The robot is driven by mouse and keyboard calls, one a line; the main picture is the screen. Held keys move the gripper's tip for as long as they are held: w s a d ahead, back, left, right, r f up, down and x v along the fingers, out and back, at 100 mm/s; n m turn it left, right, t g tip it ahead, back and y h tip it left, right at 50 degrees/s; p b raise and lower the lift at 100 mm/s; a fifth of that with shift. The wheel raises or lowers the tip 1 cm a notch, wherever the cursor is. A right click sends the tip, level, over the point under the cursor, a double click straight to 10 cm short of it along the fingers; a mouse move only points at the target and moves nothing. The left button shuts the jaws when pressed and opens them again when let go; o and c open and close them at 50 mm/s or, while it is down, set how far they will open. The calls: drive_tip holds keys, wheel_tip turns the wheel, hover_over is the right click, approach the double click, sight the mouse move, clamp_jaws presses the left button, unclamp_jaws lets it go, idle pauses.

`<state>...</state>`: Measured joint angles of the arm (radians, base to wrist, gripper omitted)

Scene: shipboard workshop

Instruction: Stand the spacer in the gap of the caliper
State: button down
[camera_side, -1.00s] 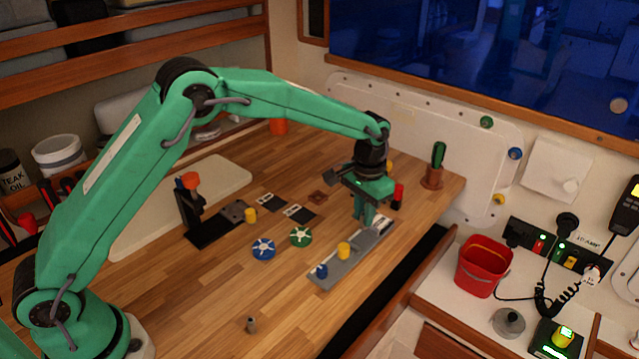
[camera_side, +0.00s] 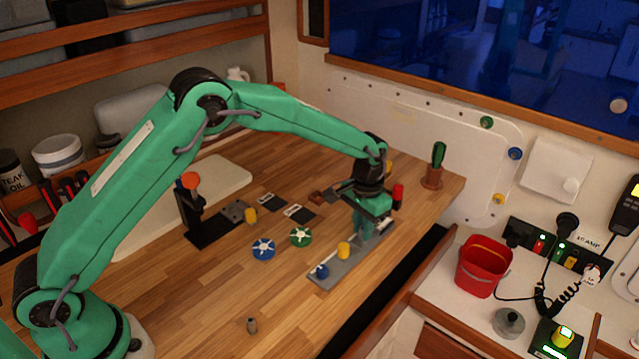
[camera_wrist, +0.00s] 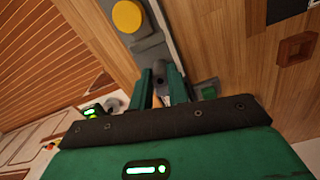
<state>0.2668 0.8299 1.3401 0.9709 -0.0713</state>
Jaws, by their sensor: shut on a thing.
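The caliper (camera_side: 329,273) is a long grey bar on the wooden bench, with a yellow round knob (camera_side: 344,249) and a blue one (camera_side: 321,271) towards its near end. My gripper (camera_side: 362,236) points down over the bar, beyond the yellow knob. In the wrist view its two green fingers (camera_wrist: 161,74) are close together, just below a grey block of the caliper (camera_wrist: 147,45). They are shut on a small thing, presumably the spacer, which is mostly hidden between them. I cannot tell whether it touches the caliper.
Blue (camera_side: 263,249) and green (camera_side: 300,237) wheels lie left of the caliper. A black stand (camera_side: 200,222) is farther left. A small grey cylinder (camera_side: 252,325) stands on the clear front bench.

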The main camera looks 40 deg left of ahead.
drive_tip(key=c, duration=1.3)
unclamp_jaws()
drive_tip(key=shift+c, duration=0.2)
drive_tip(key=shift+r, duration=0.1)
wheel_tip(320, 180, up, 12)
drive_tip(key=shift+r, duration=0.15)
